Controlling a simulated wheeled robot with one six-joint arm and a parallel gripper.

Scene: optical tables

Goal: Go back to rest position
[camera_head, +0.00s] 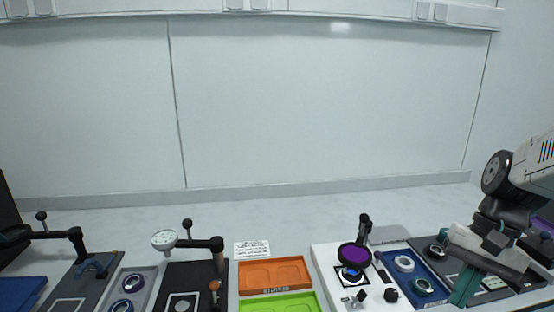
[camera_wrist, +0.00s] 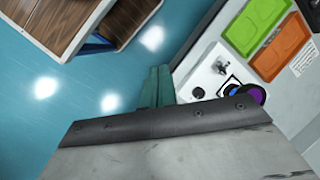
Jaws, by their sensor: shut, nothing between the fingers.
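My gripper (camera_head: 466,287) is at the right side of the head view, held above the right end of the bench and pointing down and to the left. Its teal fingers are together with nothing between them. In the wrist view the gripper (camera_wrist: 157,84) shows its teal fingers closed, over the blue floor beside the bench edge. The arm comes in from the right edge of the head view.
An orange tray (camera_head: 273,274) and a green tray (camera_head: 280,303) lie mid-bench. A white station with a purple disc (camera_head: 354,256) and a blue tray with rings (camera_head: 404,263) stand near the gripper. A dial gauge (camera_head: 164,240) stands left. A wooden-topped table (camera_wrist: 75,20) shows across the floor.

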